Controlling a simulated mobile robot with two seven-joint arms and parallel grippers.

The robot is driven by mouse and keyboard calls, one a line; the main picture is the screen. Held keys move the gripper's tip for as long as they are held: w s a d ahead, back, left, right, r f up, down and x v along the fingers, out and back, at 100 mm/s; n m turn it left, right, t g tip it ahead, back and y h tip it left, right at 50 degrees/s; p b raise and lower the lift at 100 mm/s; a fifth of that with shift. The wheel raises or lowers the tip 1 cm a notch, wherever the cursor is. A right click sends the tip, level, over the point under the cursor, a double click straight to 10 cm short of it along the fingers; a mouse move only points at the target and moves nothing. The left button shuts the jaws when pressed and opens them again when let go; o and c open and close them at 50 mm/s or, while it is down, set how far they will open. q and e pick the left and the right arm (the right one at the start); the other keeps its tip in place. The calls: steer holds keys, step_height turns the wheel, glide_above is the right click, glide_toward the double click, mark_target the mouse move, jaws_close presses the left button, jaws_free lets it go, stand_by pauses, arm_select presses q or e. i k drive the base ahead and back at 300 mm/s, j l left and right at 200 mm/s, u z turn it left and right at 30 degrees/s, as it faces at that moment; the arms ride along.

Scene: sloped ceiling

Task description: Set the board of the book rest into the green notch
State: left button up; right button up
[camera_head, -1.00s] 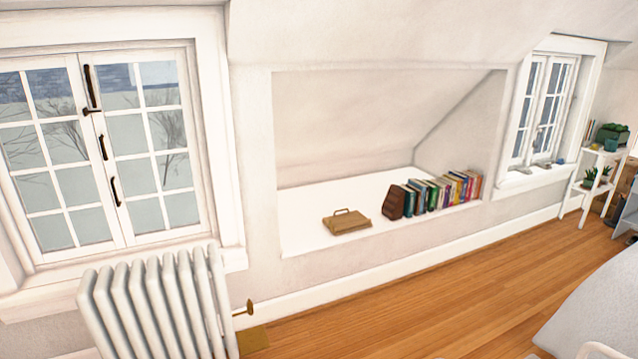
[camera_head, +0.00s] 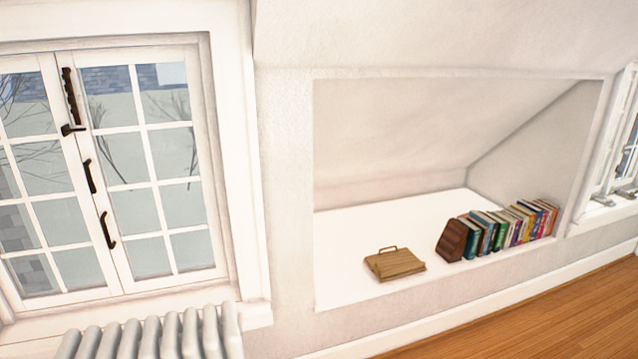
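The wooden book rest (camera_head: 396,264) sits on the white floor of the wall niche, near its front edge. Its board looks low or nearly flat, and a thin brown loop stands up at its back edge. I cannot make out a green notch at this distance. Neither of my grippers shows in the head view.
A row of books (camera_head: 510,226) with a dark wooden bookend (camera_head: 451,241) stands right of the book rest. The niche shelf (camera_head: 345,245) is bare to the left. A white radiator (camera_head: 160,338) stands below the left window (camera_head: 110,180). Wooden floor (camera_head: 500,330) is clear at lower right.

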mark_target(396, 261)
steer(key=i+l+z, duration=0.1)
steer(key=i+z, duration=0.4)
steer(key=i+j+z, duration=0.1)
steer(key=i+z, duration=0.4)
steer(key=i+l, duration=0.1)
steer(key=i, duration=0.6)
steer(key=i+l, duration=0.1)
steer(key=i, duration=0.6)
